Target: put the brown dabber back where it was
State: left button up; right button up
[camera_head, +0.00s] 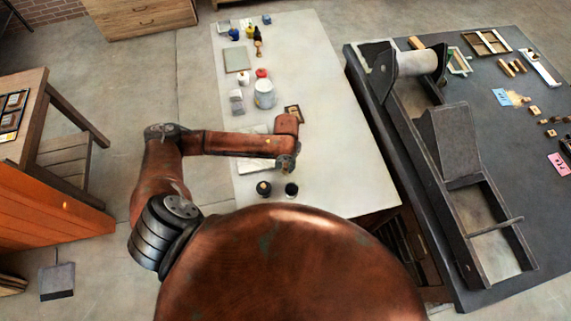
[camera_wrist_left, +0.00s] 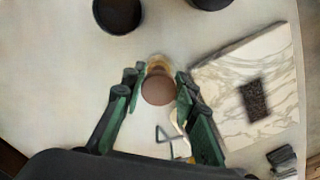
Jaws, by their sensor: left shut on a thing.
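The brown dabber (camera_wrist_left: 158,90) shows in the left wrist view as a round brown top with a paler tan part beyond it. My left gripper (camera_wrist_left: 156,78) has its green fingers on both sides of it and is shut on it. In the head view my left gripper (camera_head: 286,164) is over the pale table, and the dabber is hidden there by my arm. How high the dabber is above the table I cannot tell. My right gripper is not in view.
Two dark round pots (camera_head: 263,188) (camera_head: 291,190) stand close by. A marbled slab (camera_wrist_left: 225,70) with a dark patch lies beside the gripper. A white tub (camera_head: 264,94) and several bottles stand farther back on the pale table (camera_head: 335,130). A dark press table (camera_head: 400,170) stands right.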

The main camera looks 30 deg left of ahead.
pick_arm(q)
jog(key=o, duration=1.2)
jog(key=shift+f, duration=0.1)
jog(key=shift+c, duration=0.2)
notch_tip(320, 180, up, 12)
jog(key=shift+p, duration=0.3)
